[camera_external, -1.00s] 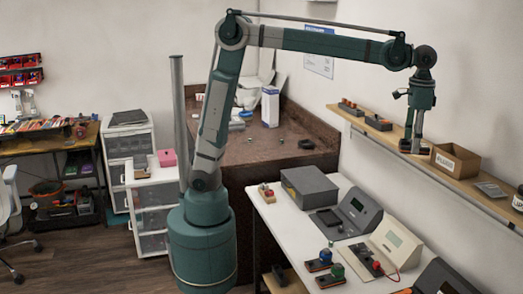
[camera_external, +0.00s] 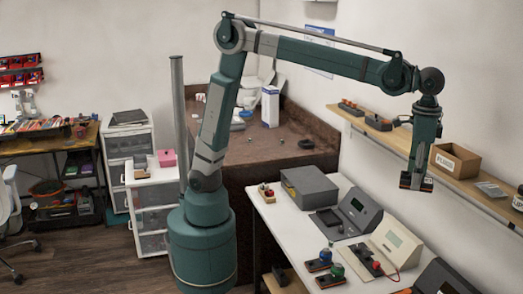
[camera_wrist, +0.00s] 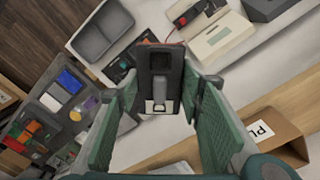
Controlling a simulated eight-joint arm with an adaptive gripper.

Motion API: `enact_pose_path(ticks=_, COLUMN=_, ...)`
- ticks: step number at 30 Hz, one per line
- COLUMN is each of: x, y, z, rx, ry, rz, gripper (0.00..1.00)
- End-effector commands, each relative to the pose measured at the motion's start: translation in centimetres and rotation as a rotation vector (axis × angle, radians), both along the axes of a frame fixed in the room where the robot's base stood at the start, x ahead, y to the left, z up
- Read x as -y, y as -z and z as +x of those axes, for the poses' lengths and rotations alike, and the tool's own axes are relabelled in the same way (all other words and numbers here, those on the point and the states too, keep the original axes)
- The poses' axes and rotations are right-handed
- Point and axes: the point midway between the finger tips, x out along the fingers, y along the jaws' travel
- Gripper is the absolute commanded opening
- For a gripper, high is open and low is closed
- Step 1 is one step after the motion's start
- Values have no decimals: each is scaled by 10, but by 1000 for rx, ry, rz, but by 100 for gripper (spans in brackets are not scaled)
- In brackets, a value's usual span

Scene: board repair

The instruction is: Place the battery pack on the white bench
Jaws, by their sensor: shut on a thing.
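A dark battery pack (camera_external: 415,182) with orange edges hangs in my gripper (camera_external: 417,174). In the wrist view, the battery pack (camera_wrist: 161,66) shows as a black block with a grey middle, between the two green fingers of my gripper (camera_wrist: 162,105). The fingers are shut on it and partly hide it in the external view. The white bench (camera_external: 293,228) is below and to the left of my gripper, and the pack is apart from it, up in the air.
The bench holds a grey box (camera_external: 310,187), several meters such as the beige one (camera_external: 396,243), and blue and green knobbed parts (camera_external: 326,255). A wooden wall shelf (camera_external: 470,187) carries a cardboard box (camera_external: 455,161). The bench's front left strip is clear.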

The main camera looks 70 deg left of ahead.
Motion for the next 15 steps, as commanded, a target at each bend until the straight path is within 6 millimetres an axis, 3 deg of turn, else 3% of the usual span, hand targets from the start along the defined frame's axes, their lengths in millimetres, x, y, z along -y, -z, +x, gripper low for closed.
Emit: enact_pose_path(ticks=15, x=-3, y=0, z=3, rx=0, ry=1, rz=0, gripper=15)
